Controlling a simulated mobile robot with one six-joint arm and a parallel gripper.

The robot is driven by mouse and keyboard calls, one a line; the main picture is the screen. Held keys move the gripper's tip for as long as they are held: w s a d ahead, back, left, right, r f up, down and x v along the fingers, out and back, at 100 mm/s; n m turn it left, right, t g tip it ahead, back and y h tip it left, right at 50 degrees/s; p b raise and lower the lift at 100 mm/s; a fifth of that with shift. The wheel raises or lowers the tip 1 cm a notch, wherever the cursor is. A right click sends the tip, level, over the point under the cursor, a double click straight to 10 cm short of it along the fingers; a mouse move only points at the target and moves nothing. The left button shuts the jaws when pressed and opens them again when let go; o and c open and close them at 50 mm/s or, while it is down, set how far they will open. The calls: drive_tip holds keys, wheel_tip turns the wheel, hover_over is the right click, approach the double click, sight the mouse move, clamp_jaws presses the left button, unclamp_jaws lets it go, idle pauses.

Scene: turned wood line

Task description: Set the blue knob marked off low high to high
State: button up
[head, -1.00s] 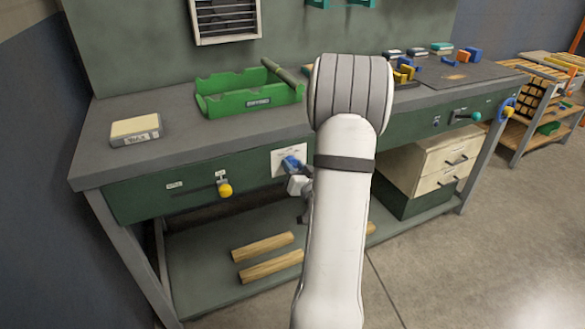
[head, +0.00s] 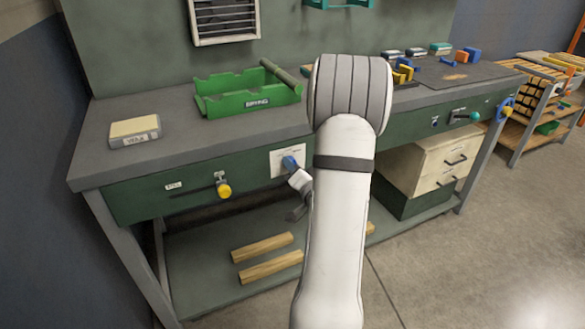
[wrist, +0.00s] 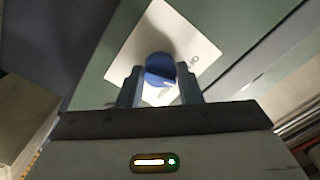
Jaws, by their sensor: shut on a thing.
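The blue knob (head: 289,163) sits on a white plate (head: 277,158) on the green front of the workbench. In the wrist view the blue knob (wrist: 160,69) lies between the two fingers of my gripper (wrist: 160,86), which is shut on it. A pale line shows on the knob's face. In the head view my gripper (head: 296,172) is at the knob, partly hidden by my arm.
A yellow knob (head: 224,191) on a slider is left of the plate. A green tray (head: 248,105) and a labelled box (head: 134,132) stand on the bench top (head: 190,145).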

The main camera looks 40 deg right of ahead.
drive_tip(key=m+p, duration=0.3)
drive_tip(key=m, duration=0.9)
drive_tip(key=shift+w+r, duration=0.1)
idle(0.4)
drive_tip(key=o, duration=1)
drive_tip(key=shift+p+v, duration=0.3)
drive_tip(key=shift+v, duration=3.6)
drive_tip(key=shift+a, duration=0.1)
